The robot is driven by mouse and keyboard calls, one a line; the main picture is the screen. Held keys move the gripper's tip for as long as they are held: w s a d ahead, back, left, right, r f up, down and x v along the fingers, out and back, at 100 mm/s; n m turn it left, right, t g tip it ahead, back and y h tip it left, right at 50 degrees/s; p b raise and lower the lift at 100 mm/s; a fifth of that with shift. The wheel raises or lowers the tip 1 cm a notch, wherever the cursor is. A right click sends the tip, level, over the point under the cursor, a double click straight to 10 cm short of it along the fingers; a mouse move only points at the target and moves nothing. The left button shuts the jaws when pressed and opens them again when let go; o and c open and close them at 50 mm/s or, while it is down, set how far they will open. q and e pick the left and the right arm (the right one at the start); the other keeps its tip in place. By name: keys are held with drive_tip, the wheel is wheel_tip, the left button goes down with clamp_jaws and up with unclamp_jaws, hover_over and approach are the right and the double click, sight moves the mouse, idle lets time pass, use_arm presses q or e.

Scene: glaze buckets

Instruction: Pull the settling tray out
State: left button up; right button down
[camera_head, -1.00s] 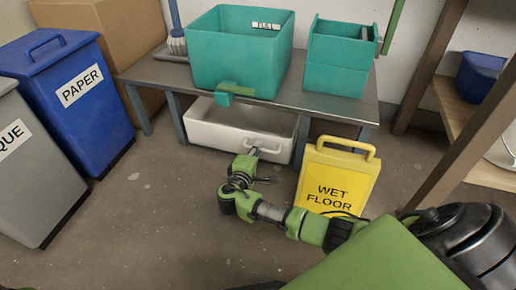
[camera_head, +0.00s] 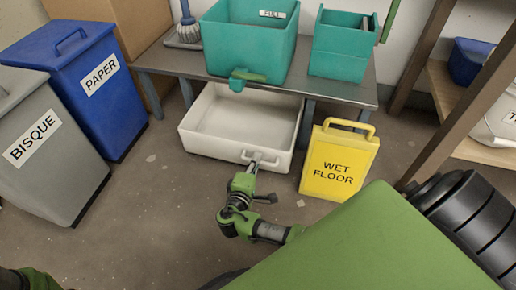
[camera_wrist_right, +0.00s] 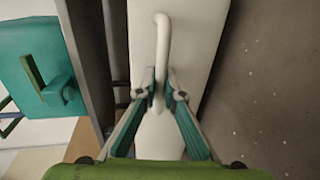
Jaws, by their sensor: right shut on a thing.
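The settling tray (camera_head: 240,118) is a white, deep, empty tray under the grey bench, sticking well out of its front. Its handle (camera_head: 262,157) is a white bar on the front wall. My right gripper (camera_head: 254,165) is at that handle. In the right wrist view, the fingers of my right gripper (camera_wrist_right: 159,95) are shut on the handle (camera_wrist_right: 161,55), one on each side of the bar. The tray's white front (camera_wrist_right: 190,35) fills the middle of that view. My left gripper does not show.
A yellow wet floor sign (camera_head: 340,163) stands close to the tray's right side. Teal buckets (camera_head: 248,45) stand on the bench (camera_head: 340,92), one with a spout over the tray. A blue paper bin (camera_head: 98,97) and a grey bisque bin (camera_head: 45,150) stand left. The floor in front is clear.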

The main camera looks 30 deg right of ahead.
drive_tip(key=shift+s+a, duration=0.4)
drive_tip(key=shift+a, duration=0.05)
drive_tip(key=c, duration=2.4)
unclamp_jaws()
drive_tip(key=shift+r, duration=0.1)
